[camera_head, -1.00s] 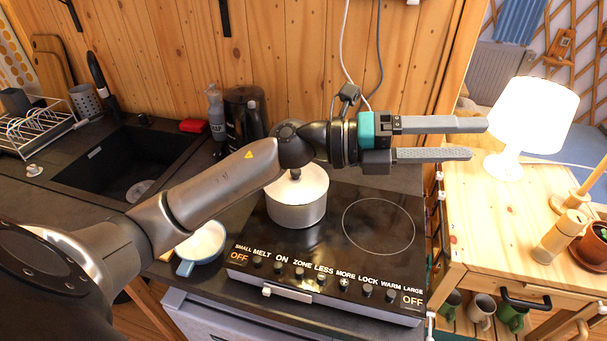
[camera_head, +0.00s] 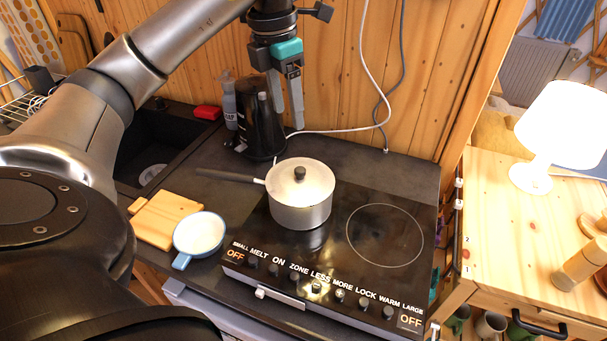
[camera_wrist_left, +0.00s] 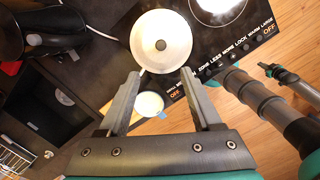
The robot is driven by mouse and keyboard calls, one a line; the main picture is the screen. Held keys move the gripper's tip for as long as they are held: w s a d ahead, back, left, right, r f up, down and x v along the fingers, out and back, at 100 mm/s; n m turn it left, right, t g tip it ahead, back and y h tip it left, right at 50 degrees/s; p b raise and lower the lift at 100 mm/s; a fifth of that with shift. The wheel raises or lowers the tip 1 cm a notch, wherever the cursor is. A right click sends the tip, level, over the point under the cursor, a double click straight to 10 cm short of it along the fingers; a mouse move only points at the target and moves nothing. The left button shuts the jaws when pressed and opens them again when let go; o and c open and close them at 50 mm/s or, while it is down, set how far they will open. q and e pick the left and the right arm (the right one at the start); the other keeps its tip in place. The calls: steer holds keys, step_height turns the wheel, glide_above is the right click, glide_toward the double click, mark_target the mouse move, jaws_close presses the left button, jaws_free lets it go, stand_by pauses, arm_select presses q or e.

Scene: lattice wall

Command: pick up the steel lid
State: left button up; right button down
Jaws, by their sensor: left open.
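The steel lid (camera_head: 300,181) with its dark round knob sits on a steel saucepan (camera_head: 301,213) on the left zone of the black hob. The lid also shows in the left wrist view (camera_wrist_left: 146,46), beyond the fingertips. My left gripper (camera_head: 286,124) points down, open and empty, behind and above the pan, near the kettle. It also shows in the left wrist view (camera_wrist_left: 160,76), with its two fingers apart. It does not touch the lid. My right gripper is not in view.
A black kettle (camera_head: 258,118) stands close behind the gripper. The pan's handle (camera_head: 228,176) points left. A white bowl with a blue handle (camera_head: 200,233) and a wooden board (camera_head: 158,218) are front left. The hob's right zone (camera_head: 385,235) is empty.

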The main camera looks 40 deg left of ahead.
arm_select(q)
glide_above(300, 169)
steer(key=s, duration=0.1)
step_height(300, 169, down, 9)
steer(key=shift+s+a, duration=0.15)
steer(key=shift+w+f, duration=0.2)
steer(key=shift+f, duration=0.75)
steer(key=shift+w+f, duration=0.15)
steer(key=shift+f, duration=0.75)
steer(key=shift+w+f, duration=0.2)
steer(key=shift+f, duration=0.75)
jaws_close()
